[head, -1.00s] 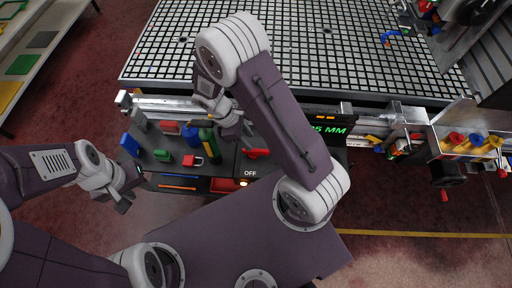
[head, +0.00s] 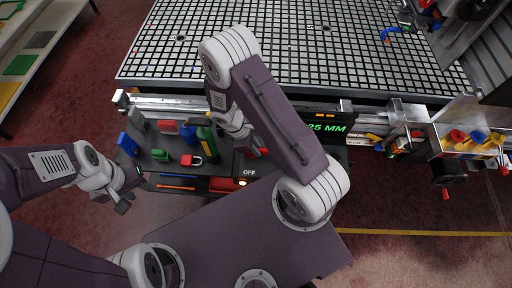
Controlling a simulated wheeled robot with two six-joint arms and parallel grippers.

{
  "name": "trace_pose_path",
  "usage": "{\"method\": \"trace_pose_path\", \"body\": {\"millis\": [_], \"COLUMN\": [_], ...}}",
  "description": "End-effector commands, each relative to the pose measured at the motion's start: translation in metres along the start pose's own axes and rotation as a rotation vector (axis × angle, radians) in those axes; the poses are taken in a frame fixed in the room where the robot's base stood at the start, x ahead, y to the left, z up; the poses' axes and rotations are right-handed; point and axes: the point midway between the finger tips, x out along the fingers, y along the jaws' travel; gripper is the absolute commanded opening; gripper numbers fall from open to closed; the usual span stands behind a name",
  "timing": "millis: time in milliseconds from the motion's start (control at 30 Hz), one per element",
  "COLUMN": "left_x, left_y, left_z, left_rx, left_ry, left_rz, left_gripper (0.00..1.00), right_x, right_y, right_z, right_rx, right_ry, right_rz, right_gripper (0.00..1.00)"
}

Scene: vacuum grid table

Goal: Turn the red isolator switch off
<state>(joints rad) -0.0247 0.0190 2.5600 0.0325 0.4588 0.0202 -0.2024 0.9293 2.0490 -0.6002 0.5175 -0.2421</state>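The red isolator switch (head: 264,152) is on the dark panel at the table's front, above the white "OFF" label (head: 249,173). My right arm and gripper cover much of it, so its handle position is unclear. My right gripper (head: 248,142) is just left of the red part, over the panel. I cannot tell whether it touches the switch or how far its fingers are apart. My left gripper (head: 132,193) hangs open and empty left of the panel's lower edge, away from the switch.
The dark shelf beside the switch holds a red padlock (head: 191,160), a green block (head: 160,154), a blue block (head: 128,144) and a dark green bottle (head: 207,145). The grid table (head: 300,50) lies behind. A green-lit display (head: 326,128) is to the right.

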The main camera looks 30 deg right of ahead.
Motion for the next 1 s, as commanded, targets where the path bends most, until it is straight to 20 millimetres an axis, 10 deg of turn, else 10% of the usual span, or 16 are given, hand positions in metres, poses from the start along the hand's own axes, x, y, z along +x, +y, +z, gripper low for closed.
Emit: {"method": "trace_pose_path", "body": {"millis": [1000], "left_x": [-0.026], "left_y": [0.001], "left_z": [-0.003], "left_rx": [0.000], "left_ry": [0.000], "left_rz": [0.000], "left_gripper": [0.36], "right_x": [-0.002], "right_y": [-0.008], "right_z": [-0.002], "right_rx": [0.592], "right_ry": [0.000], "right_rz": [-0.245], "right_gripper": [0.00]}}
